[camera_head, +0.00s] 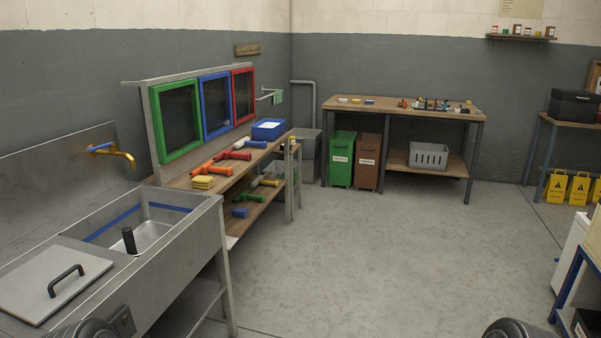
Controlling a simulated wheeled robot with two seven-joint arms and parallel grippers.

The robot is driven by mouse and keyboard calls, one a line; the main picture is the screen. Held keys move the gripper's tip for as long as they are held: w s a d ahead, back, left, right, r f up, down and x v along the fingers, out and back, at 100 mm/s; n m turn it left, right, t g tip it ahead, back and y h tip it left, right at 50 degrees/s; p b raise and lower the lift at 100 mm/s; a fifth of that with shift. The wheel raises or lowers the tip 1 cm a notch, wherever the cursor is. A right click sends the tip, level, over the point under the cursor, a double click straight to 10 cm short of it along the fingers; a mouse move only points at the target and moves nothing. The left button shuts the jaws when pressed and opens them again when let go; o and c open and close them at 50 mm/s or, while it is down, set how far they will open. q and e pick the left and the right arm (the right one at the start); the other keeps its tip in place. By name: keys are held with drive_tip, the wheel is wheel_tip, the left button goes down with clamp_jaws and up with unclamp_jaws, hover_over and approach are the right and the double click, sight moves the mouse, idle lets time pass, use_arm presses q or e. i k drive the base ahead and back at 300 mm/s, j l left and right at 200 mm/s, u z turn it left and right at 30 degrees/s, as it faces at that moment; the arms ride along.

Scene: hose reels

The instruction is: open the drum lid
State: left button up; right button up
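I see nothing that is clearly a drum. A flat grey metal cover (52,281) with a black bar handle (66,281) lies on the left part of the steel sink unit (172,262), at lower left. It lies flat. A green bin (341,159) and a brown bin (367,161) stand under the back bench; both look closed. Dark rounded parts of my arms show at the bottom edge, one at left and one at right. Neither of my grippers is in view.
A low bench (225,192) with coloured nozzles runs along the left wall. A back bench (420,107) holds small parts, with a grey crate (428,156) below. Yellow floor signs (567,188) stand at right. The middle floor (380,255) is clear.

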sight(34, 291)
drive_tip(key=u, duration=1.5)
